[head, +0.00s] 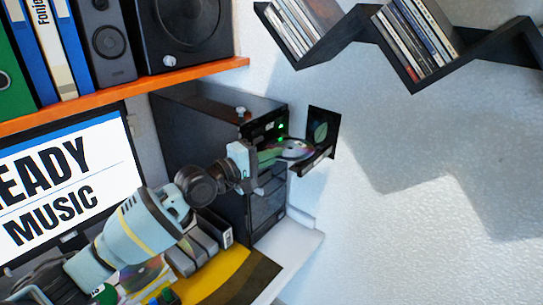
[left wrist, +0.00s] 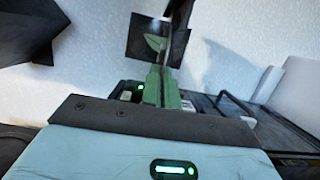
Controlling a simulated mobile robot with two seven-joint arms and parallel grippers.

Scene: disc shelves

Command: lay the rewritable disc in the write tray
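The rewritable disc (head: 297,149), shiny with rainbow glints, is out in front of the black drive tower (head: 205,125). A dark open tray (head: 315,163) juts from the tower just beside and below the disc; I cannot tell whether they touch. My left gripper (head: 272,154) is at the tower's front, its green fingers close together on the disc's near edge. In the left wrist view the fingers (left wrist: 160,86) are together, with the disc (left wrist: 167,45) seen nearly edge-on as a thin dark strip beyond them. My right gripper is not in view.
Green lights (head: 281,126) glow on the tower front. A black square with a green leaf (head: 322,131) is behind the tray, near the wall. A zigzag shelf (head: 420,84) holds cases above. An orange shelf (head: 190,78) and a monitor (head: 65,190) stand left.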

